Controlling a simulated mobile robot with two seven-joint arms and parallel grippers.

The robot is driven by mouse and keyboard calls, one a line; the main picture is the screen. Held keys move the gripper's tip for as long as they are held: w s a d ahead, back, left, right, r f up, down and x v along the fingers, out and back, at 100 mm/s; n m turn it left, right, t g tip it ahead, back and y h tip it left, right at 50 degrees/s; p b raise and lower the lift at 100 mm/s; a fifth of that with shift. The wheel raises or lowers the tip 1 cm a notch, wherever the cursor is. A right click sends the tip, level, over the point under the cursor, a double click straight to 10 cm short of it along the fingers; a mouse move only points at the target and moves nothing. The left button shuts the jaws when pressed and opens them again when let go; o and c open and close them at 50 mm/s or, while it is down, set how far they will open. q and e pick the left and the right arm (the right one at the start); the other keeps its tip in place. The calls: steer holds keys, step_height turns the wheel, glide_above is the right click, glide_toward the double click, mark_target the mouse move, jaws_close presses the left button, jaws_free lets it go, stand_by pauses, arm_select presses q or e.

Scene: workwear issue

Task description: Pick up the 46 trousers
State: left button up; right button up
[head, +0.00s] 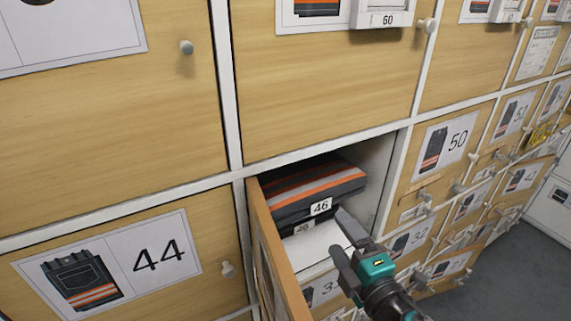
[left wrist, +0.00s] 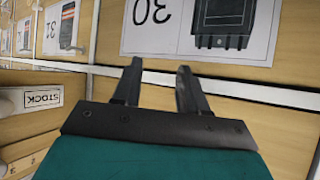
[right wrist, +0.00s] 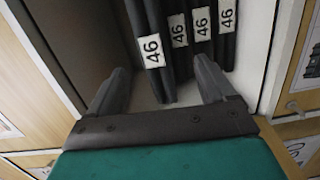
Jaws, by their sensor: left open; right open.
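Folded dark trousers with an orange and grey stripe and a 46 tag (head: 312,193) lie stacked in an open compartment in the head view. A second 46 tag shows below the top one. In the right wrist view several folded edges with 46 tags (right wrist: 152,60) are in front of the fingers. My right gripper (head: 342,232) is open at the compartment mouth, by the front of the stack, with nothing seen held. The right wrist view shows its fingers (right wrist: 160,90) apart, the nearest 46 edge reaching between them. My left gripper (left wrist: 157,85) is open and empty, facing a door marked 30 (left wrist: 180,25).
The compartment's wooden door (head: 277,255) stands open at its left side. A closed 44 door (head: 150,255) is to the left and a closed 50 door (head: 440,150) to the right. Small knobs (head: 228,269) stick out from the doors. Grey floor (head: 500,265) shows at lower right.

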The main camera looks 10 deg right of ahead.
mark_target(322, 207)
steer(key=shift+n, duration=0.3)
steer(key=x, duration=0.4)
steer(key=r+p+x, duration=0.1)
steer(key=x, duration=0.7)
steer(key=shift+w+d+r, duration=0.15)
steer(key=shift+d, duration=0.1)
steer(key=shift+w+a, duration=0.15)
steer(key=shift+w, duration=0.45)
arm_select(q)
steer(key=shift+s+d+r, duration=0.15)
steer(key=shift+r, duration=0.3)
arm_select(e)
steer(key=c, duration=0.8)
jaws_close()
arm_select(q)
steer(key=shift+s+f, duration=0.1)
steer(key=shift+s, duration=0.15)
arm_select(e)
steer(key=shift+r, duration=0.15)
